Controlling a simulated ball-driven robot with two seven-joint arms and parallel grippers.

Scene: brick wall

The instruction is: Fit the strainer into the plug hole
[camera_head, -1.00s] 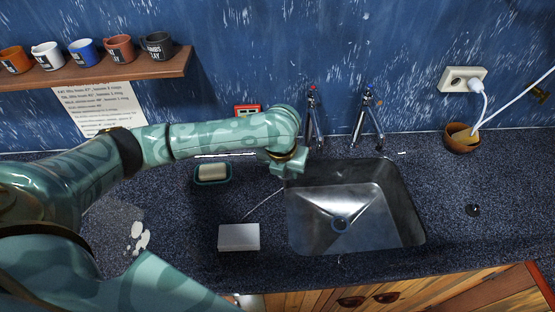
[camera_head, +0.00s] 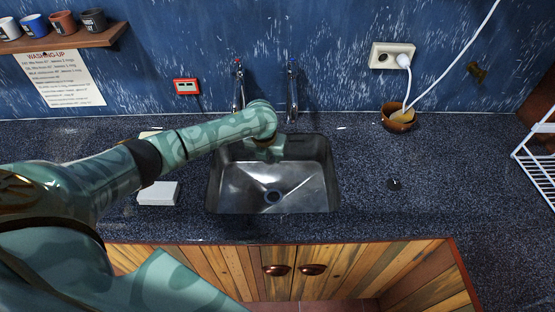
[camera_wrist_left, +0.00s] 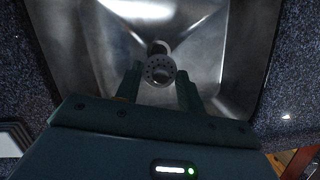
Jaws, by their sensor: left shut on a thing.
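The strainer (camera_wrist_left: 160,71), a small round metal disc with holes, is held between the fingertips of my left gripper (camera_wrist_left: 160,86) in the left wrist view. The gripper is shut on it. The plug hole (camera_head: 272,196) is a dark ring in the floor of the metal sink (camera_head: 235,185). In the left wrist view the plug hole (camera_wrist_left: 158,48) shows just beyond the strainer, partly covered by it, so the two look apart. In the head view my left gripper (camera_head: 268,150) is over the back part of the sink; the strainer is hidden there. My right gripper is not in view.
Two taps (camera_head: 292,92) stand behind the sink. A white box (camera_head: 158,194) lies left of it. A small black round thing (camera_head: 393,184) and a brown bowl (camera_head: 399,119) are on the counter at right. A white rack (camera_head: 540,165) stands at the far right.

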